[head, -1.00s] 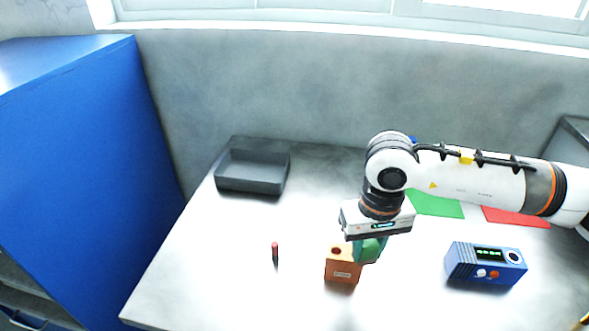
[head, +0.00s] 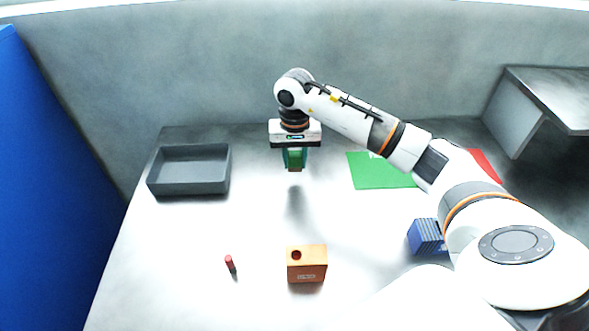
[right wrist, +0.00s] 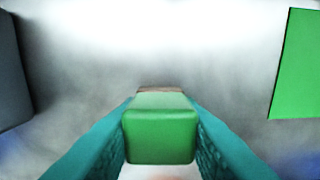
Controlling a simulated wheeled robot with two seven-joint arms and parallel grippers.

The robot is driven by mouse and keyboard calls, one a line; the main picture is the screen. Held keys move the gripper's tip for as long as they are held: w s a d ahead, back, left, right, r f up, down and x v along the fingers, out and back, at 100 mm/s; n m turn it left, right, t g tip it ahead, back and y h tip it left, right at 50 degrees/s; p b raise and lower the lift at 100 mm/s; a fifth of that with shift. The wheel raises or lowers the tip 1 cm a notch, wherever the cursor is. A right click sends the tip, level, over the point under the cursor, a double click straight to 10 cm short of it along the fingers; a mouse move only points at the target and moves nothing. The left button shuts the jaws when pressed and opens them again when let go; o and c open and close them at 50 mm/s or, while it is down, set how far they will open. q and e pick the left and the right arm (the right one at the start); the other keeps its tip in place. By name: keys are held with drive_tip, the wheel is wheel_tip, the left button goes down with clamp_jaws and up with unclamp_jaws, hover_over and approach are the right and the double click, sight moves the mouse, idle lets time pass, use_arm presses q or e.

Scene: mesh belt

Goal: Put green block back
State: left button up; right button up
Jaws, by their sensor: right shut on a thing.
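The green block (head: 295,158) is held in my right gripper (head: 295,160), above the table between the grey tray and the green mat. In the right wrist view the green block (right wrist: 160,130) sits between the two teal fingers, with a brown part at its far end. The green mat (head: 372,172) lies flat on the table to the right of the gripper, and its edge shows at the right of the right wrist view (right wrist: 298,70). My left gripper is not in view.
A grey tray (head: 190,187) stands at the back left. An orange block with a hole (head: 307,265) and a small red peg (head: 230,263) stand at the front. A blue box (head: 425,238) and a red mat (head: 484,163) are partly behind my right arm. The table's middle is clear.

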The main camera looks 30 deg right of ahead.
sight(295, 171)
drive_tip(key=shift+f, duration=0.65)
wheel_tip(295, 171, down, 3)
drive_tip(key=shift+p, duration=0.45)
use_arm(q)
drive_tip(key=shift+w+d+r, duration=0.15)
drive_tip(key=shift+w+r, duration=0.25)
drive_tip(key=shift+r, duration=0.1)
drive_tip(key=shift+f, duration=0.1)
use_arm(e)
drive_tip(key=shift+f+b, duration=0.2)
drive_tip(key=shift+b, duration=0.15)
drive_tip(key=o, duration=0.9)
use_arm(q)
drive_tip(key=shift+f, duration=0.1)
use_arm(e)
drive_tip(key=shift+o, duration=0.2)
